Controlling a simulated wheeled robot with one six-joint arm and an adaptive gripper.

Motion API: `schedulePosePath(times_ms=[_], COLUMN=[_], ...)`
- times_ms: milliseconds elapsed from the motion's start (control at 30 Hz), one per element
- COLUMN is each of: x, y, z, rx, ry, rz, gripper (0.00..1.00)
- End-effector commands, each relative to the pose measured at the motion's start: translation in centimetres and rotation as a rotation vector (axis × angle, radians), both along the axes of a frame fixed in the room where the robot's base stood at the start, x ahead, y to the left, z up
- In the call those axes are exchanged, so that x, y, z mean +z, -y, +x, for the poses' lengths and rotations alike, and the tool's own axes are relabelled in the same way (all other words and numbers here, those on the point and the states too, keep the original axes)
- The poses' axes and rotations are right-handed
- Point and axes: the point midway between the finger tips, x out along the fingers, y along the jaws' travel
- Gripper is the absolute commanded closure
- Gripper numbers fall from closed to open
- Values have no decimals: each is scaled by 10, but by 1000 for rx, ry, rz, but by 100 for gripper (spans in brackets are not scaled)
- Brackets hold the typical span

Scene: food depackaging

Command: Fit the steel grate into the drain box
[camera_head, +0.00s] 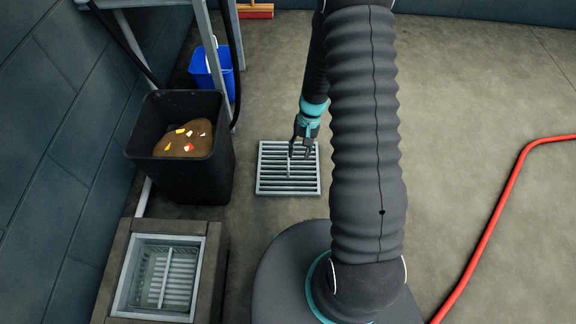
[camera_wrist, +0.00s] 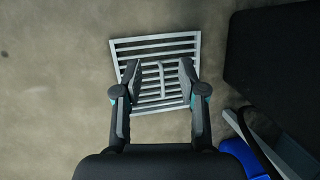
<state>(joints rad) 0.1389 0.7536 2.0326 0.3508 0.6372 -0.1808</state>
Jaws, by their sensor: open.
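The steel grate (camera_head: 273,182) is a square of parallel bars lying flat on the concrete floor. My gripper (camera_head: 299,155) is over the grate, fingers pointing down. In the wrist view the grate (camera_wrist: 155,44) shows beyond and between the two fingers of my gripper (camera_wrist: 160,80). The drain box (camera_head: 205,262) is at the lower left, an open square steel frame with a slatted basket inside, set in a raised surround.
A black bin (camera_head: 182,185) with brown food waste stands between the wall and the grate, just behind the drain box. A blue bucket (camera_head: 207,75) and steel frame legs (camera_head: 232,40) are farther back. A red hose (camera_head: 497,210) lies at right. The floor between is clear.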

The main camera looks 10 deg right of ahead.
Motion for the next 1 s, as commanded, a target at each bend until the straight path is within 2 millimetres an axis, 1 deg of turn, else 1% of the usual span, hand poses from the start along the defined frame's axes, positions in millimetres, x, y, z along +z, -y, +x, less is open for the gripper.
schedulePosePath(times_ms=[33,200,267,367,400,433,500,633,733,1000], x=[-18,-71,-86,-108,-112,-108,-106,-109,-118,-165], y=[1,3,5,8,12,14,20,24,22,12], z=[3,19,27,46,64,79,98,104,104,106], rx=[-11,-40,-49,-58,-62,-61,-55,-22,-10,-11], ry=[-7,13,29,79,129,168,231,268,269,267], rz=[5,12,11,2,-9,-17,-34,-52,-51,-50], gripper=[59,59,59,59,59,59,59,59,59,59])
